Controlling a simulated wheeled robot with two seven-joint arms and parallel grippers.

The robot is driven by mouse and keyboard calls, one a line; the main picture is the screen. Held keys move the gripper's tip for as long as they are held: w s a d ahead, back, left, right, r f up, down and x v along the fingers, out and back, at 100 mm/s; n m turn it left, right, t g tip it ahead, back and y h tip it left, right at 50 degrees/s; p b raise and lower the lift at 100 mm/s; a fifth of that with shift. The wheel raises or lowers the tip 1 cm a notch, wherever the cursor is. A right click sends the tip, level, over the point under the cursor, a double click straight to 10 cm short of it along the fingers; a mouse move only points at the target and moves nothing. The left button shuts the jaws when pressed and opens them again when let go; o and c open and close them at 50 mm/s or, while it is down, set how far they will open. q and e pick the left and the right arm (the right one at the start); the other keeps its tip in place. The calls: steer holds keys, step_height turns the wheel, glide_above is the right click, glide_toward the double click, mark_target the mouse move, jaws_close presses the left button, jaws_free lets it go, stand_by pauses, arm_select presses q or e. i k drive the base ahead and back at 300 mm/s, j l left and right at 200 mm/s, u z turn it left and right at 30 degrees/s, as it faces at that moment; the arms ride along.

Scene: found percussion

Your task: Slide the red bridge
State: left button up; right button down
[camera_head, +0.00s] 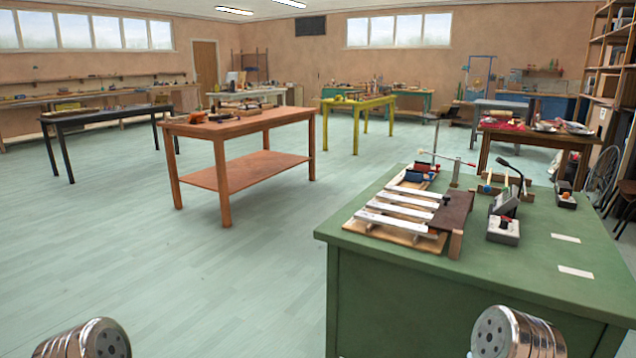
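On the green workbench (370,240) at the right lies a wooden board (381,240) carrying several pale metal bars (400,210). At its far end, a small red piece (426,168) sits beside a blue block (413,176). A dark reddish-brown piece (453,211) stands at the right end of the bars. I cannot tell for sure which of these is the red bridge. Neither gripper is in view. Only rounded silver parts of my arms show at the bottom edge, well short of the bars.
A grey box with a dark tilted top (503,229) and a thin upright stand with a red-tipped rod (455,172) are near the bars. Two white cards (575,271) lie at the right. An orange-brown table (245,125) stands left; open floor (210,270) lies before it.

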mark_target(425, 166)
steer(key=u, duration=0.3)
steer(key=i+j+u, duration=0.2)
steer(key=i+u, duration=0.65)
steer(key=i+z, duration=0.1)
steer(key=i, duration=0.6)
steer(key=i+j+z, duration=0.15)
steer(key=i, duration=0.55)
steer(key=i+l+z, duration=0.2)
steer(key=i+z, duration=0.55)
steer(key=i, duration=0.15)
steer(key=i+z, duration=0.4)
steer(key=i+j+z, duration=0.35)
steer(key=i, duration=0.15)
steer(key=i+l+z, duration=0.3)
steer(key=i, duration=1)
steer(key=i+j+z, duration=0.15)
steer(key=i+z, duration=0.15)
steer(key=i, duration=1)
steer(key=i+z, duration=0.2)
steer(key=z, duration=0.25)
steer(key=i+j+z, duration=0.1)
steer(key=z, duration=0.4)
steer(key=i+j+z, duration=0.15)
steer(key=z, duration=0.3)
steer(key=i+j+z, duration=0.2)
steer(key=z, duration=0.3)
